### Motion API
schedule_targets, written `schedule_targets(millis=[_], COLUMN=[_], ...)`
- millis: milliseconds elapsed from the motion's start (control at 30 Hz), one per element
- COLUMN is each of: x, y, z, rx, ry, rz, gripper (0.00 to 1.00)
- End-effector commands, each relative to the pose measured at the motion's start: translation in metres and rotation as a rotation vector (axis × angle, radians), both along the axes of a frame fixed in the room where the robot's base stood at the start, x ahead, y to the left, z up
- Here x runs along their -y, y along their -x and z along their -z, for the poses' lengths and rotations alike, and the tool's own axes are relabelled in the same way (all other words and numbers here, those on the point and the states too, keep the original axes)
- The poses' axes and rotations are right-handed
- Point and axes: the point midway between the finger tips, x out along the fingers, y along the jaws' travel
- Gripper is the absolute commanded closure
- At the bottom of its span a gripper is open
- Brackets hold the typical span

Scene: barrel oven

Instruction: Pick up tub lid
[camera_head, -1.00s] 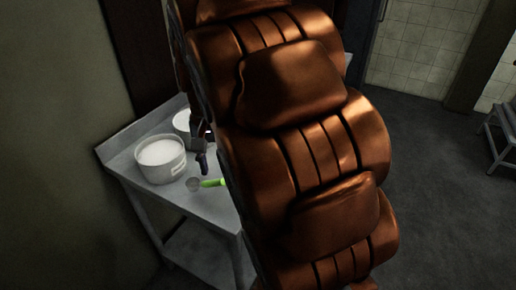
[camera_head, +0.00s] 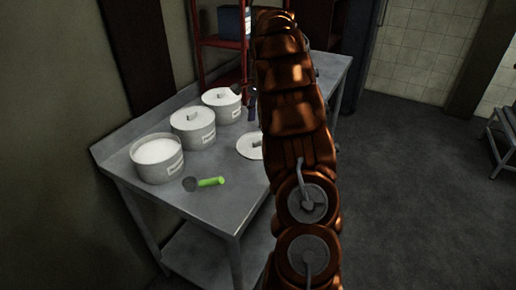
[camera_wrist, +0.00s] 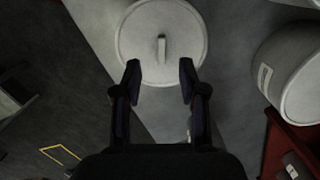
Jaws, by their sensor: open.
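A round white tub lid (camera_head: 246,148) with a raised grip lies loose on the metal table, partly hidden behind my arm in the head view. In the wrist view, what appears to be this lid (camera_wrist: 137,25) fills the top middle, with its bar-shaped grip (camera_wrist: 162,49) upright in the picture. My gripper (camera_wrist: 160,72) is open and empty. Its two dark fingers overlap the lid's lower part in the picture, one on each side of the grip. The gap in height is hard to judge. Dark gripper parts show left of my arm in the head view (camera_head: 251,104).
An open tub (camera_head: 158,172) of white contents stands front left, with two lidded tubs (camera_head: 194,137) (camera_head: 222,113) behind. A green-handled scoop (camera_head: 210,182) lies in front. A red shelf (camera_head: 220,43) stands at the back. A tub side (camera_wrist: 293,72) shows right in the wrist view.

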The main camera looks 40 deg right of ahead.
Motion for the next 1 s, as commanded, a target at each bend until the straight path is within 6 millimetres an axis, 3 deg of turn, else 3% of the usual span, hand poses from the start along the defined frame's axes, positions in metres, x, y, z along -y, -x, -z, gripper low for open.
schedule_targets(millis=[100, 233, 733, 1000], x=[0.014, 0.019, 0.014, 0.008], y=[0.000, 0.000, 0.000, 0.000], z=[0.008, 0.010, 0.041, 0.073], rx=[0.005, 0.005, 0.003, 0.002], ry=[-0.007, -0.009, -0.011, -0.013], rz=[0.035, 0.050, 0.052, 0.051], gripper=[0.58, 0.58, 0.58, 0.58])
